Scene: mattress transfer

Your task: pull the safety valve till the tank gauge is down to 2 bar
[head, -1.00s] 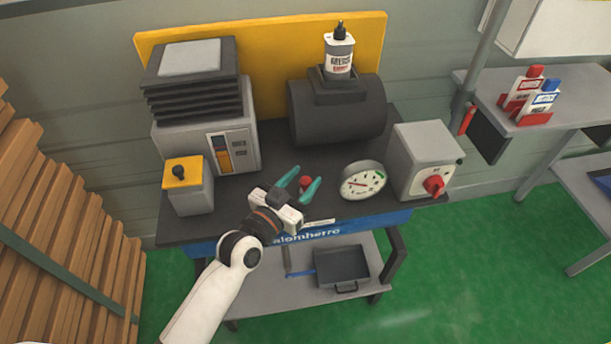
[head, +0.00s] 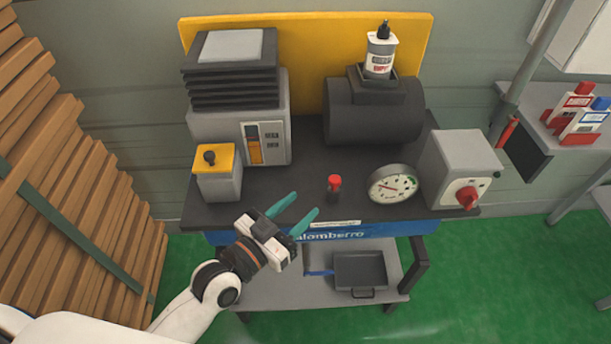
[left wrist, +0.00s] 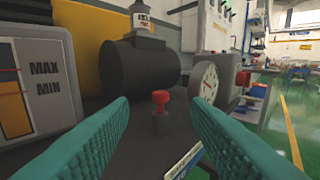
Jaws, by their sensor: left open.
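The safety valve, a small red-topped knob on a dark stem (head: 334,187), stands upright on the dark bench top. It also shows in the left wrist view (left wrist: 160,98), between and beyond the fingers. The round white gauge (head: 392,184) is right of the valve; its red needle shows, but I cannot read the value. It is seen at an angle in the left wrist view (left wrist: 208,82). The black tank (head: 372,112) lies behind. My left gripper (head: 306,204), with teal fingers, is open and empty, short of the valve and apart from it. My right gripper is out of view.
A grey machine (head: 205,125) and a yellow-topped box (head: 217,182) stand on the left of the bench. A grey box with a red rotary switch (head: 467,195) stands right of the gauge. A bottle (head: 380,55) stands on the tank. Wooden planks (head: 60,170) are at far left.

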